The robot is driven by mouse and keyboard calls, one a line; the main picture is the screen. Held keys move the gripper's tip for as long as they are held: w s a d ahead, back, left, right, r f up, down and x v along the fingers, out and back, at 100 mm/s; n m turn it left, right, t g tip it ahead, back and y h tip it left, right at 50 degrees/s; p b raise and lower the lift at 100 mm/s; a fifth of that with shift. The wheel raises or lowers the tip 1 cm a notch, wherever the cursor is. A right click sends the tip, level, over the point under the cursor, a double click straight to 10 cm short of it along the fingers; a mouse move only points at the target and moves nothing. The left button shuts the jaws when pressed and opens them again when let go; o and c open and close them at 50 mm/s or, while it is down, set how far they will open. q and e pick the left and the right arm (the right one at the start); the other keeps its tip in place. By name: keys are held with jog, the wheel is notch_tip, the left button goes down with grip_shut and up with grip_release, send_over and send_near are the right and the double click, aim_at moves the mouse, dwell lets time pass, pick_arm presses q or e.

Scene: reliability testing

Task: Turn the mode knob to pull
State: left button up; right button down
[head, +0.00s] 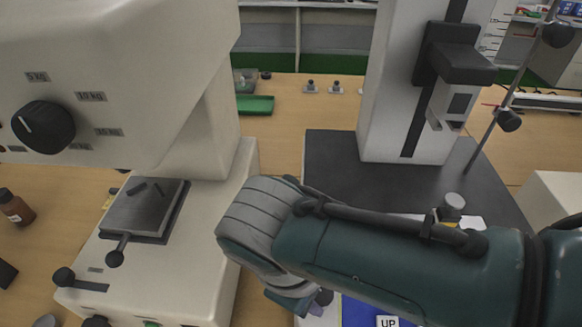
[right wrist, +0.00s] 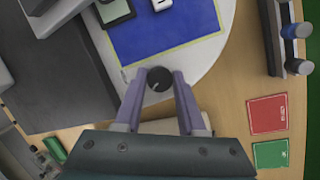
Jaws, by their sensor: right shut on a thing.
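The mode knob (right wrist: 159,79) is a small dark round knob with a light mark, on the white panel beside a blue area in the right wrist view. My right gripper (right wrist: 161,80) has its two purple-grey fingers on either side of it and is shut on it. In the head view my right gripper (head: 305,302) points down at the lower middle, and my arm covers much of the panel. A dark bit of the knob (head: 323,297) shows beside the fingers. The mode labels and the knob's setting cannot be read. My left gripper is in neither view.
A white tester with a black dial (head: 43,127) marked in kg stands at the left. A tall white column (head: 405,90) rises from a dark base (head: 330,160). A thin stand rod (head: 490,130) leans behind my arm. Red (right wrist: 268,114) and green (right wrist: 271,154) booklets lie on the table.

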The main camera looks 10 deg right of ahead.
dwell(0.3)
jog(key=c, duration=0.5)
grip_release()
jog(key=w+p+v, duration=0.1)
jog(key=p+v, duration=0.2)
jog(key=v, duration=0.7)
jog(key=shift+s, duration=0.45)
